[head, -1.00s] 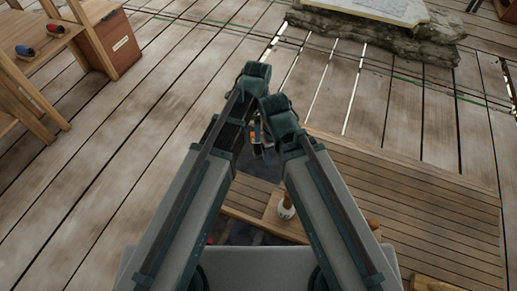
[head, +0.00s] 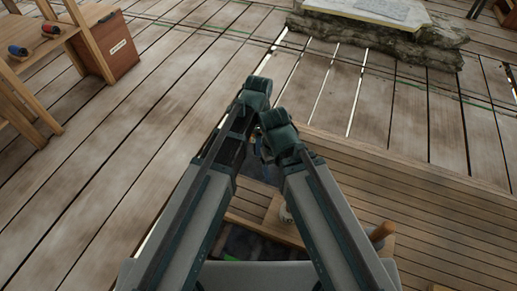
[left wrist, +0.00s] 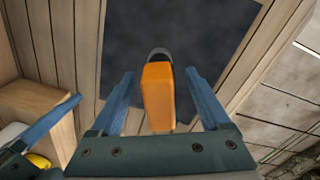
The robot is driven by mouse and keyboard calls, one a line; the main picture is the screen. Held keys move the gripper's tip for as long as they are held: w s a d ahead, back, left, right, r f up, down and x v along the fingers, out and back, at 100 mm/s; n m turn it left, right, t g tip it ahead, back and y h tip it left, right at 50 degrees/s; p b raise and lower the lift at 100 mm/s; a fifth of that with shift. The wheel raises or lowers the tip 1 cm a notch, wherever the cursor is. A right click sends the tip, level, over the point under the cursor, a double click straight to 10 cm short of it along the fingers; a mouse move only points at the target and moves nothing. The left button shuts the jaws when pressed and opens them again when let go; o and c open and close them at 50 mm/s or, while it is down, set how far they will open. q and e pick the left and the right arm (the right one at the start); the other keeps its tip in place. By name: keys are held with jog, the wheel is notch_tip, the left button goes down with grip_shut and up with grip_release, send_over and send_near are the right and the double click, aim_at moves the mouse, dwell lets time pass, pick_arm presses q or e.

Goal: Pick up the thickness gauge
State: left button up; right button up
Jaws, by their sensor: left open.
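An orange block-like body with a dark rounded end, which looks like the thickness gauge (left wrist: 158,98), shows in the left wrist view over a dark flat surface (left wrist: 215,35). My left gripper (left wrist: 160,74) is open, its two blue fingers on either side of the gauge with a gap at each side. I cannot tell how far the gauge lies below the fingertips. In the head view the arms hide the gauge. My right arm's end (head: 276,128) is close beside the left one in the head view; its fingers are not clear enough to judge.
A slatted wooden platform (head: 410,210) lies at the right. A yellow item (left wrist: 38,161) shows at lower left in the left wrist view. A wooden rack (head: 75,50) stands far left, a stone slab (head: 385,40) at the back.

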pick_arm(q)
jog(key=shift+f, duration=0.2)
pick_arm(e)
jog(key=shift+f, duration=0.25)
pick_arm(q)
grip_shut()
jog(key=shift+r, duration=0.1)
pick_arm(e)
jog(key=shift+r, duration=0.1)
pick_arm(q)
notch_tip(320, 180, up, 10)
jog(key=p, duration=1)
pick_arm(e)
notch_tip(320, 180, up, 10)
